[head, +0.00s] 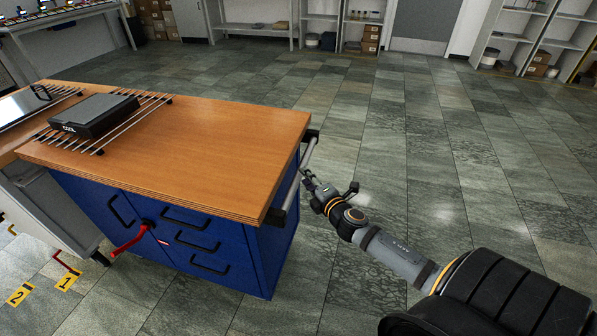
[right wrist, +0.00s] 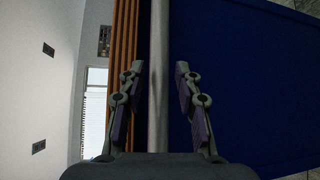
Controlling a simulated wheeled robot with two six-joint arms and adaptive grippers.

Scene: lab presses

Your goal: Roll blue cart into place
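The blue cart (head: 200,225) has a wooden top (head: 190,150), drawers and a grey push handle bar (head: 292,190) on its right end. My right gripper (head: 308,180) is at this bar, coming from the right. In the right wrist view, the bar (right wrist: 158,110) runs between the two fingers of my right gripper (right wrist: 159,75). The fingers are open, with a gap on each side of the bar. A red lever (head: 132,241) sticks out at the cart's drawer side. My left gripper is not in view.
A black device (head: 92,116) sits on a wire rack on the top. A grey cabinet (head: 45,210) stands at the cart's left. Yellow floor tags 1 (head: 67,281) and 2 (head: 20,294) lie at lower left. Shelves line the back; the tiled floor (head: 420,140) behind and right is clear.

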